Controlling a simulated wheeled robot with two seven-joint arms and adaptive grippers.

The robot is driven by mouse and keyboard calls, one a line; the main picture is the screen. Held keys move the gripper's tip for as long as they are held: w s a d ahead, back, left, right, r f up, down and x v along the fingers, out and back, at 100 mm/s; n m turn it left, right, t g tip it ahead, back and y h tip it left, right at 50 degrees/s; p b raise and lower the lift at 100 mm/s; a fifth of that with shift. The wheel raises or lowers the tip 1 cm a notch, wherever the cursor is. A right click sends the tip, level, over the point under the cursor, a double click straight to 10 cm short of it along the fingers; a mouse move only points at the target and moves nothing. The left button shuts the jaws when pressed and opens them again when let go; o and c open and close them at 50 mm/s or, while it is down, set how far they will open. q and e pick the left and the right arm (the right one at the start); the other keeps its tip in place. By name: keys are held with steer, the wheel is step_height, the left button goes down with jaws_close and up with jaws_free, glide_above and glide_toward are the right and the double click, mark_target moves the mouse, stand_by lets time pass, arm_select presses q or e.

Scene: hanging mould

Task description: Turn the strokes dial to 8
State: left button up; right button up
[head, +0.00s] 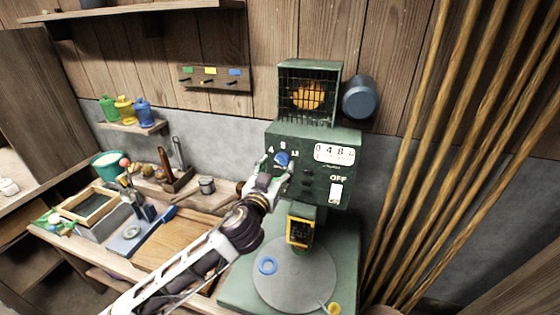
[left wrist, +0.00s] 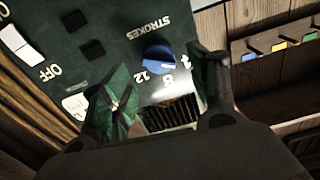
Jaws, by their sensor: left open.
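The strokes dial (head: 282,158) is a blue knob on the front panel of the green machine (head: 314,140), with the marks 4, 8 and 12 around it. In the left wrist view the dial (left wrist: 158,60) appears upside down below the word STROKES, and I cannot tell clearly which mark it points at. My left gripper (head: 278,169) is open in front of the panel, its fingers to either side of the dial. In the left wrist view the gripper (left wrist: 160,88) has green-tipped fingers, with a visible gap to the knob. My right gripper is not in view.
A counter (head: 334,153) and a white OFF switch (head: 337,193) are right of the dial. A cluttered bench stands left; wooden poles (head: 440,140) stand right.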

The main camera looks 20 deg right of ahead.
mark_target(280, 162)
arm_select(q)
steer(key=shift+p+x, duration=0.3)
steer(key=shift+x, duration=1.7)
steer(key=c, duration=1)
